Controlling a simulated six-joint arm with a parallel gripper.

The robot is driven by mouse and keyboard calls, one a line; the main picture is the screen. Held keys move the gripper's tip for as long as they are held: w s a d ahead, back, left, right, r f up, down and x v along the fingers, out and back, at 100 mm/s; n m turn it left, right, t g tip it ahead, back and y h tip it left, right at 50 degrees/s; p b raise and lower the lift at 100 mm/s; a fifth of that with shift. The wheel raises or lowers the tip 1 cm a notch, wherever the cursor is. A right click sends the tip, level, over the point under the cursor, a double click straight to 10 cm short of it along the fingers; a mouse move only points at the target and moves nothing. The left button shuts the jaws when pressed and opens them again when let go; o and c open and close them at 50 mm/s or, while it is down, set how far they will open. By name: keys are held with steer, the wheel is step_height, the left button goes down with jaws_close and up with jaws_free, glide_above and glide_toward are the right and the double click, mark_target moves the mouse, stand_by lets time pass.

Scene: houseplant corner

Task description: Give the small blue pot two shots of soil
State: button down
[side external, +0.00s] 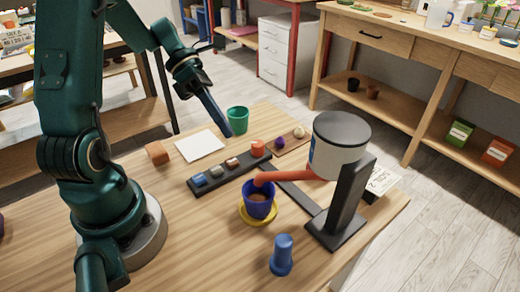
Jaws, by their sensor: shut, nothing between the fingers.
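The small blue pot (260,209) stands upright on a yellow saucer (245,217), and brown soil shows inside it. A soil dispenser, a white drum (333,160) with a dark lid on a black stand (345,205), has an orange-red spout (290,176) that reaches over the pot. A dark strip (229,182) with several coloured blocks or buttons lies behind and left of the pot. A red piece (258,148) sits at its far end. My gripper (224,131) is shut and empty, pointing down above the table beside the green cup, away from the pot.
A green cup (238,120), white sheet (200,146) and orange-brown block (157,153) are at the back. A wooden tray (292,144) holds a purple and a cream ball. A blue upturned cup (281,256) stands in front. The table's front left is clear.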

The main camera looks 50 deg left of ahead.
mark_target(232, 163)
step_height(232, 163, up, 4)
steer(key=shift+f, duration=0.1)
steer(key=shift+f, duration=0.1)
stand_by(0.3)
steer(key=shift+f, duration=4.35)
steer(key=shift+f, duration=0.1)
steer(key=shift+f, duration=0.3)
